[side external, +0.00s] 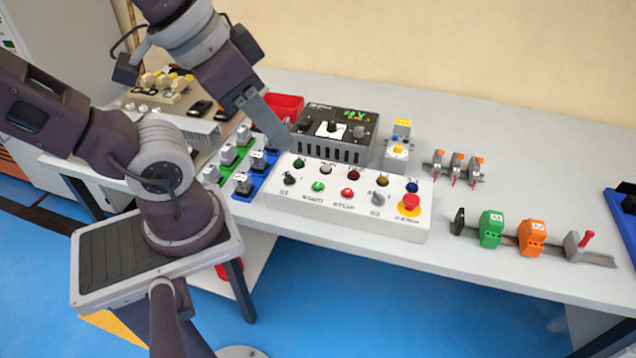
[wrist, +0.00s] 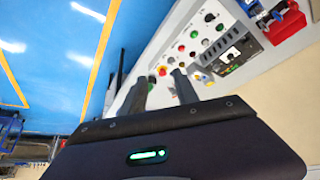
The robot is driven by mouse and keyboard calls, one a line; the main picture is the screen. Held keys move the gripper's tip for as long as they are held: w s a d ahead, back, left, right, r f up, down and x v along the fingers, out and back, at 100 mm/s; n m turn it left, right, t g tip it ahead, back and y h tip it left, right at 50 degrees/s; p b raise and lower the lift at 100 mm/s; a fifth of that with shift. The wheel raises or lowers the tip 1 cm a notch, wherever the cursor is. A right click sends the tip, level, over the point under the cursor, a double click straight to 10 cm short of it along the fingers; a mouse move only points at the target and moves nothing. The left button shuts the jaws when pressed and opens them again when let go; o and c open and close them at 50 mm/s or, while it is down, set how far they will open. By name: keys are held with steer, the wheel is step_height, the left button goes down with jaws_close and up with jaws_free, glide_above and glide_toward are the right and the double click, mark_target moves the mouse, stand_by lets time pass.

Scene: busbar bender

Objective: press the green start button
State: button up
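The green start button (side external: 318,186) sits on the front row of a white control box (side external: 262,197), left of a red stop button (side external: 347,194). In the wrist view the green button (wrist: 194,34) lies beyond my fingers, with nothing over it. My gripper (side external: 284,146) is above and behind the box's left end in the side view, apart from the button. In the wrist view my gripper (wrist: 160,88) shows two fingers spread with a gap between them and nothing held.
The box also carries a red mushroom button (side external: 410,203), rotary knobs and lamps. A dark power unit (side external: 338,132) with a lit display stands behind it. Blue and green switch blocks (side external: 243,185) are at its left. Terminal blocks on a rail (side external: 533,238) are at the right.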

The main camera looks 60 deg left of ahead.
jaws_close()
stand_by(1.5)
